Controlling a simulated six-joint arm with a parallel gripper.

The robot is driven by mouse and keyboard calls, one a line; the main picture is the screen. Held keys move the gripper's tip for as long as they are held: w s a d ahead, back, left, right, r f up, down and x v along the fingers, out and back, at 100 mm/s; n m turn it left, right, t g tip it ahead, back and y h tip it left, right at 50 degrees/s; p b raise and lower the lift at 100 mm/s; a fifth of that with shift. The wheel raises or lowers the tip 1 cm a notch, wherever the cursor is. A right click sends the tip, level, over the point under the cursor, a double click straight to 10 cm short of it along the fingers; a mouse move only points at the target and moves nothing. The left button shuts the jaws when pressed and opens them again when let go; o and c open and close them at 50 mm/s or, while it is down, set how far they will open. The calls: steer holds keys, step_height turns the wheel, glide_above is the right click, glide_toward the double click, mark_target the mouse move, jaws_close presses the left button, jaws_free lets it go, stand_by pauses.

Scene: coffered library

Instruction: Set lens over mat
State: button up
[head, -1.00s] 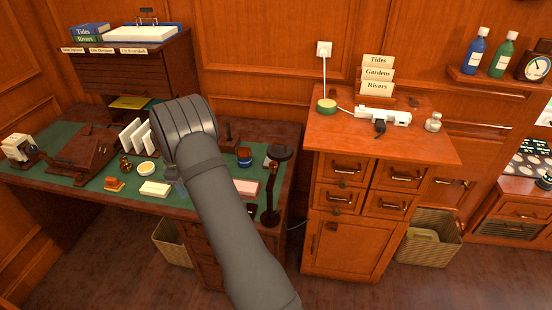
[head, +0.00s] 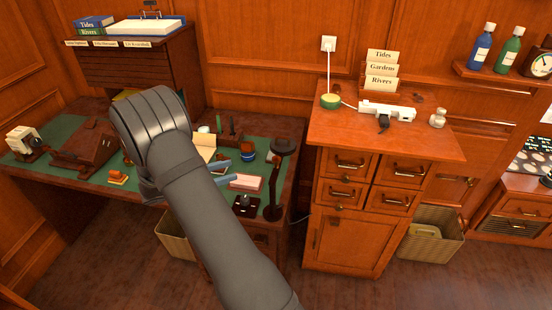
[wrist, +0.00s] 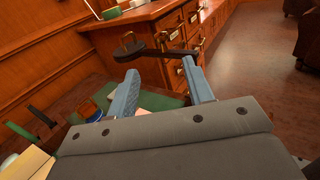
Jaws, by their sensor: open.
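The lens is a dark round head (head: 283,147) on a jointed stand at the right end of the desk. It also shows in the wrist view (wrist: 130,48), with a dark arm running right from it. A green mat (head: 52,138) covers much of the desk top; a strip of it shows in the wrist view (wrist: 168,101). My gripper (head: 229,172) is open, its blue fingers pointing right towards the lens stand. In the wrist view my gripper (wrist: 161,66) has empty space between its fingertips, with the lens beyond them. I see no contact with the lens.
A pink-topped block (head: 246,182) and a small black item (head: 245,206) lie near the fingers. A blue jar (head: 248,152) stands behind. A wooden cabinet (head: 385,140) stands to the right. My arm hides part of the desk.

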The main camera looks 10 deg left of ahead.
mark_target(276, 157)
steer(key=x, duration=1.6)
steer(key=shift+w+d, duration=0.1)
steer(key=shift+d, duration=0.05)
jaws_close()
